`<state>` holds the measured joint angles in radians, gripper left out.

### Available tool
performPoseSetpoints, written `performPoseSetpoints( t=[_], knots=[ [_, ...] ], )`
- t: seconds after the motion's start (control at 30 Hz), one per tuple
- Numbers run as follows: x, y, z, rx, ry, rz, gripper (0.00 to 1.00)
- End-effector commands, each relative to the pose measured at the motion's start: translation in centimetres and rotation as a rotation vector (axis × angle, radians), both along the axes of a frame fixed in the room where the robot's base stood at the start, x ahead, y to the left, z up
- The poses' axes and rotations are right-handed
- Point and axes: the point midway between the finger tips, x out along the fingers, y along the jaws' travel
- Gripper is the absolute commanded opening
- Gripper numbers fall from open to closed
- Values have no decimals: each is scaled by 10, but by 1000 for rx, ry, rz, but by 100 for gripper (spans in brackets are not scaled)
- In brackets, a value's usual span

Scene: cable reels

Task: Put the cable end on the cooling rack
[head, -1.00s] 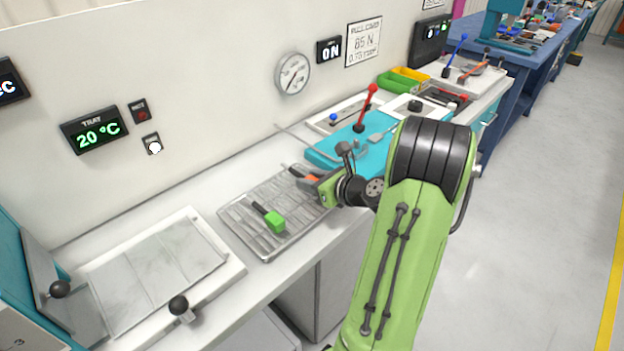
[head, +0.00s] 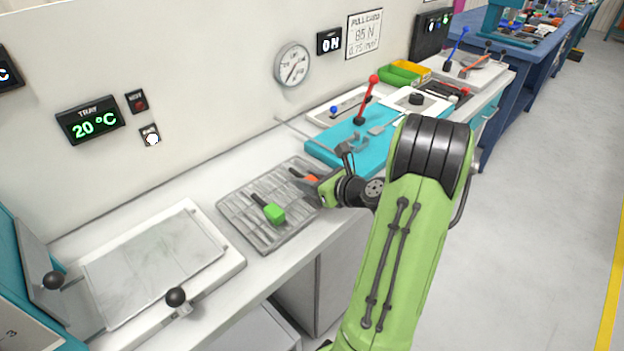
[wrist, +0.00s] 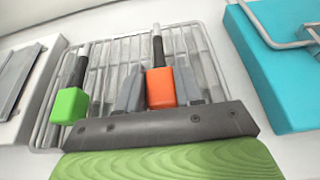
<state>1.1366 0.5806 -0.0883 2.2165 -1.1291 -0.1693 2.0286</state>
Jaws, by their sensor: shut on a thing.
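The cooling rack (head: 236,207) is a wire rack on the white bench; it also shows in the wrist view (wrist: 98,57). An orange cable end (wrist: 160,90) with a dark stem sits between the fingers of my gripper (wrist: 160,98), which is shut on it. In the head view the orange cable end (head: 311,179) is partly hidden by my gripper (head: 316,188), over the rack's right part. I cannot tell whether it touches the wires. A green cable end (head: 273,213) with a dark stem lies on the rack, left of the orange one; the wrist view shows it too (wrist: 69,104).
A white tray unit (head: 233,262) with black knobs stands left of the rack. A teal plate fixture (head: 327,157) with a red lever (head: 368,98) stands beyond it to the right. The wall behind carries a gauge (head: 293,64) and a display reading 20 °C (head: 91,121).

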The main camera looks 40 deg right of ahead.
Motion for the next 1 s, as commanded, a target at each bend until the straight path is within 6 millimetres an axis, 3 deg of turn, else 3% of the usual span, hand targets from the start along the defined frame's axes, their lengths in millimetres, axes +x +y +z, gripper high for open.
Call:
performPoseSetpoints(
  t=[0.2, 0.23, 0.43, 0.77, 1.0],
  knots=[
    [0, 0, -8, 2, 0, -1, 4],
    [0, 0, -8, 1, 0, 0, 37],
    [0, 0, -7, 1, 0, 0, 65],
    [-6, -1, -4, 0, 1, -3, 65],
    [-61, -4, 21, 1, 1, -10, 65]
  ],
)
